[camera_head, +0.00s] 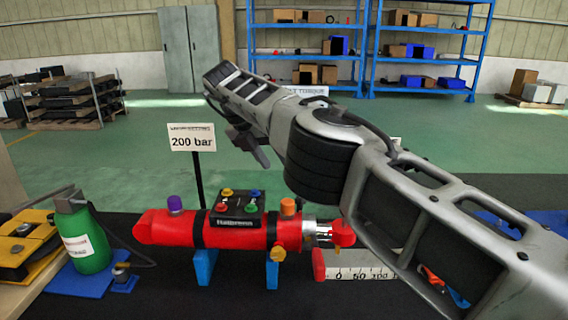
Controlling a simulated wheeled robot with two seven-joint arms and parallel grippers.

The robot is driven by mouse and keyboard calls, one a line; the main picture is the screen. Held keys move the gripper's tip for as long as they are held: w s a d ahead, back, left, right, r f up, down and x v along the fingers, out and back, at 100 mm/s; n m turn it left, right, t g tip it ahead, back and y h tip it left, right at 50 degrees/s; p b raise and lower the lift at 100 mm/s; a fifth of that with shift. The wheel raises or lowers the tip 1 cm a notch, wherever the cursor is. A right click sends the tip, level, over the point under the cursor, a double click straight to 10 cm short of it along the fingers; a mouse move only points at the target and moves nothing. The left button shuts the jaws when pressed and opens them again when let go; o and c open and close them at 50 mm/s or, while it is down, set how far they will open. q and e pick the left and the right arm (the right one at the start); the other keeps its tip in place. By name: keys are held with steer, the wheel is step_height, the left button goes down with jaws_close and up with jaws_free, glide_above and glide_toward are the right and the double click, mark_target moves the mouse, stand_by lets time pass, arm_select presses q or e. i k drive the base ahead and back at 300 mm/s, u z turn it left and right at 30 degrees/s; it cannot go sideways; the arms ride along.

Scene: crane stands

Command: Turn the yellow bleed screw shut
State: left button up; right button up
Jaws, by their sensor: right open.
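A red cylinder (165,229) lies across blue supports on the dark bench top. A black block (235,233) on it carries several small coloured screws: the yellow screw (227,192) at the back left, with blue, red and green ones close by. My right arm comes in from the right across the middle. My right gripper (250,148) is open, dark and small in the picture, above and behind the block, apart from the yellow screw. Nothing shows between its fingers. My left gripper is out of the picture.
A "200 bar" sign (192,138) stands on a thin post behind the cylinder. A green bottle (84,242) and yellow blocks (24,246) are at the left.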

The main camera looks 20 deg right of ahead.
mark_target(278, 253)
steer(key=k, duration=1)
